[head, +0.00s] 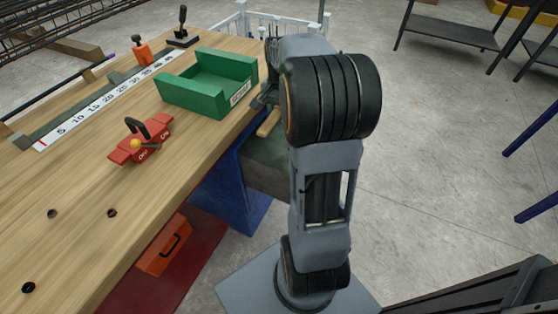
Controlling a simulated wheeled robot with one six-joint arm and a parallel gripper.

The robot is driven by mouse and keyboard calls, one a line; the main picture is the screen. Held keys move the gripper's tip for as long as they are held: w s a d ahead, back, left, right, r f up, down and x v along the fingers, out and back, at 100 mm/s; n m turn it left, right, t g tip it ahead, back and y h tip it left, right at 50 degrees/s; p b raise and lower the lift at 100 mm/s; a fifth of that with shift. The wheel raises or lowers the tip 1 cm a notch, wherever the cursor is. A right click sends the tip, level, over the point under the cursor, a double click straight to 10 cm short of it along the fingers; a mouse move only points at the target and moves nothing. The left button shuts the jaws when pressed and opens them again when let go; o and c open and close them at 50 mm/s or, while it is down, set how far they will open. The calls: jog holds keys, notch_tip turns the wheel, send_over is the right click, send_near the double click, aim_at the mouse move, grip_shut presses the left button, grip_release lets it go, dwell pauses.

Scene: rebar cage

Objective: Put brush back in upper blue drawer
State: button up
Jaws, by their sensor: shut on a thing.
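My gripper (264,98) is beside the bench's right edge, next to the green tray, and is partly hidden behind my arm. A short tan wooden piece (268,122), which looks like the brush's handle, sticks out below it. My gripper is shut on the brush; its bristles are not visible. The blue drawer unit (240,185) is under the bench's right edge. A dark grey-green surface (262,160), perhaps the inside of an open upper drawer, lies below the brush. My arm hides its right part, so I cannot tell how far it is open.
The wooden bench (80,235) holds a green open tray (205,92), a red clamp block (140,145) and a ruler strip (95,105). Bare concrete floor (440,130) lies to the right.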

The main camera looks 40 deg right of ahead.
aim_at(280, 164)
notch_tip(280, 164, down, 23)
jog(key=b, duration=0.7)
jog(key=shift+r, duration=0.15)
jog(key=o, duration=1.2)
notch_tip(280, 164, up, 12)
jog(key=p, duration=0.4)
jog(key=shift+p, duration=0.3)
jog(key=shift+s, duration=0.1)
